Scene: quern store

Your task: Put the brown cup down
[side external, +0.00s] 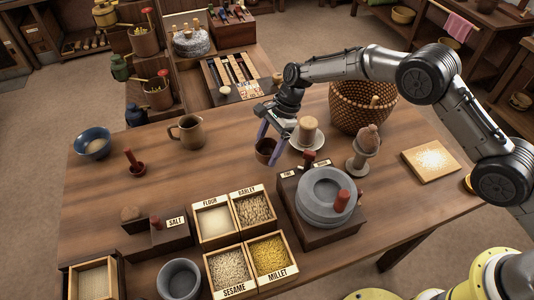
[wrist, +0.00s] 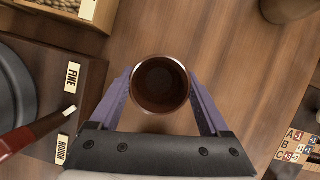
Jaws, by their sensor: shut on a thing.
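The brown cup (side external: 264,152) is upright between the purple fingers of my gripper (side external: 268,144), over the middle of the wooden table. The wrist view shows the round mouth of the cup (wrist: 160,84) from above, and it looks empty inside. My gripper (wrist: 160,82) is shut on the cup, with one finger on each side. I cannot tell whether the cup's base touches the table.
The grey stone quern (side external: 325,196) on its dark block stands in front and to the right. Labelled grain boxes (side external: 246,235) lie in front. A white saucer (side external: 293,143) and wicker basket (side external: 345,112) stand right. Bare table lies left, toward the brown jug (side external: 188,132).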

